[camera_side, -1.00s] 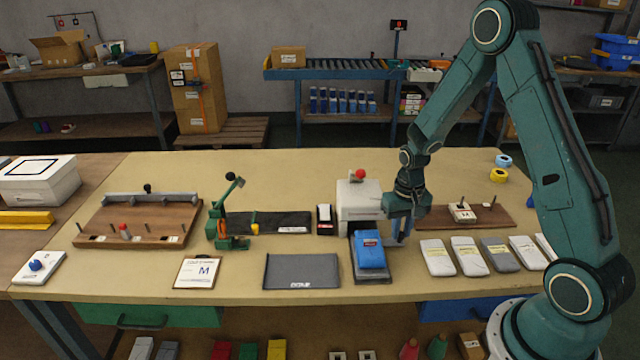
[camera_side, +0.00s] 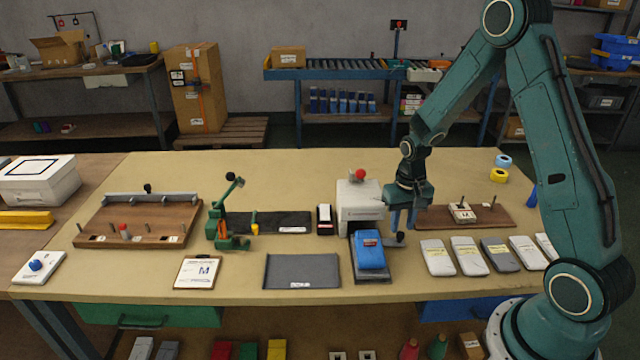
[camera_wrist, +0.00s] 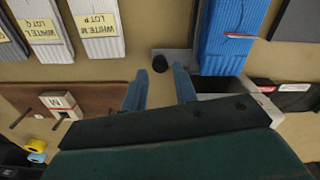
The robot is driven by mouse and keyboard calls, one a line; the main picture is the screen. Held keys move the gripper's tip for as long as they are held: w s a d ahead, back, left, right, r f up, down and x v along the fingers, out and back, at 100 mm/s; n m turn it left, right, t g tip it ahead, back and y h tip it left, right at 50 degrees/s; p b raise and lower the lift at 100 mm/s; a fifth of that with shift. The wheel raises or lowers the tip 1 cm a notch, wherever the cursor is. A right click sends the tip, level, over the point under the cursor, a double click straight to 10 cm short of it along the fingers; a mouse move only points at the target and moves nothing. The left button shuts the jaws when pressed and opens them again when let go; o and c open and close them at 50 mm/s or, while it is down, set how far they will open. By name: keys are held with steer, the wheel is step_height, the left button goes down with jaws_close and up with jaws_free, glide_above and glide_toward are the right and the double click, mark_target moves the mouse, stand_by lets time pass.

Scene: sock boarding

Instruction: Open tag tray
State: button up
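A white machine (camera_side: 358,202) with a red knob stands near the table's middle. A blue folded sock (camera_side: 369,250) lies on a dark plate in front of it; it also shows in the wrist view (camera_wrist: 228,38). A small black knob (camera_side: 400,238) on a grey plate is just right of the sock. In the wrist view the knob (camera_wrist: 159,63) appears just beyond my fingertips, near the gap between them. My gripper (camera_side: 403,222) is open and empty, pointing down above the knob, apart from it. Its blue fingers (camera_wrist: 160,80) are spread. I cannot tell which part is the tag tray.
Several grey and white packed socks (camera_side: 468,256) lie to the right. A brown board (camera_side: 435,216) with a white M block (camera_side: 462,212) is behind them. A dark mat (camera_side: 303,271) and a clipboard (camera_side: 197,272) lie left. A green press (camera_side: 222,215) stands farther left.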

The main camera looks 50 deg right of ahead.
step_height(320, 180, up, 12)
steer(key=shift+f, duration=0.15)
stand_by(0.4)
steer(key=s+a+r+n+t, duration=0.3)
steer(key=s+a+r, duration=0.4)
steer(key=r, duration=0.4)
steer(key=s+a+r+n+t, duration=0.2)
steer(key=s+a+r+n, duration=0.1)
steer(key=s+a, duration=0.4)
steer(key=s, duration=0.3)
steer(key=shift+s+a+r+t, duration=0.3)
steer(key=shift+s+a+r, duration=0.05)
steer(key=shift+r, duration=0.05)
